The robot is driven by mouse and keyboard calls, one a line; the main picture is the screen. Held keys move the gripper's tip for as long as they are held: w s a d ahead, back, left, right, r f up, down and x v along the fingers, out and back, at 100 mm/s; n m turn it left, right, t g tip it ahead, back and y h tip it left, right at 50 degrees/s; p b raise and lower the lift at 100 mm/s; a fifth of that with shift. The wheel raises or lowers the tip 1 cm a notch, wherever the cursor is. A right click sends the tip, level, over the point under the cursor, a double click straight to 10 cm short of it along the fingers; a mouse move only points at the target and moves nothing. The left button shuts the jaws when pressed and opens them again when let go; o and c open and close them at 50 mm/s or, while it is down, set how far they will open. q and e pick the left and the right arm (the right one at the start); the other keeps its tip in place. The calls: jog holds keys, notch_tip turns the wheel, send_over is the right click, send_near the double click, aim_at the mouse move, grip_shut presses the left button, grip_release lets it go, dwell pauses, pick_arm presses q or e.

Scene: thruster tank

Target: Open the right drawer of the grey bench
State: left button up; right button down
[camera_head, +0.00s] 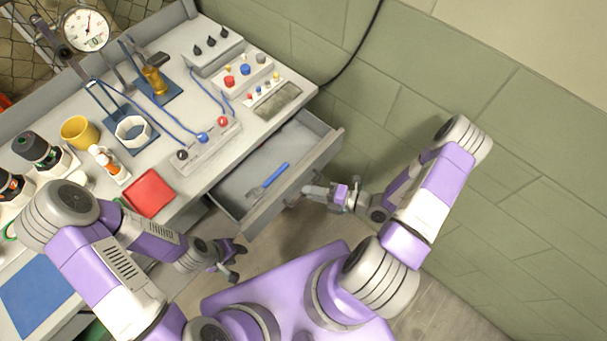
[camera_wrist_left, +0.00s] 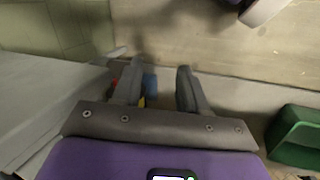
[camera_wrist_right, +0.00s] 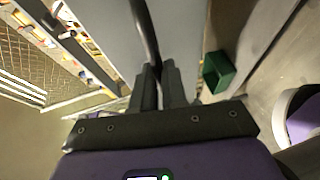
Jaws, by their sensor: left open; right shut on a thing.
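The right drawer (camera_head: 232,187) of the grey bench (camera_head: 185,45) stands pulled out, and a blue-handled tool (camera_head: 270,181) lies inside it. My right gripper (camera_head: 306,190) is at the drawer's front panel, shut on the drawer handle (camera_head: 291,198). In the right wrist view the fingers (camera_wrist_right: 163,72) close around a dark bar, the handle, in front of the grey panel. My left gripper (camera_head: 238,262) is open and empty, low in front of the bench and apart from the drawer. Its spread fingers also show in the left wrist view (camera_wrist_left: 157,82).
On the bench top are a red tray (camera_head: 149,193), a yellow cup (camera_head: 80,132), a white ring on a blue plate (camera_head: 133,131) and control boxes (camera_head: 214,48). A green tiled wall (camera_head: 440,85) is close on the right. A green bin (camera_wrist_left: 296,137) stands on the floor.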

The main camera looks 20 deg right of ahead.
jog(key=s+d, duration=0.2)
jog(key=s, duration=0.3)
jog(key=shift+s+d+p, duration=0.25)
jog(key=shift+s+p, duration=0.05)
jog(key=shift+p, duration=0.05)
jog(key=c, duration=1.2)
grip_release()
jog(key=shift+p+v, duration=0.35)
jog(key=shift+v, duration=3.45)
jog(key=shift+r, duration=0.1)
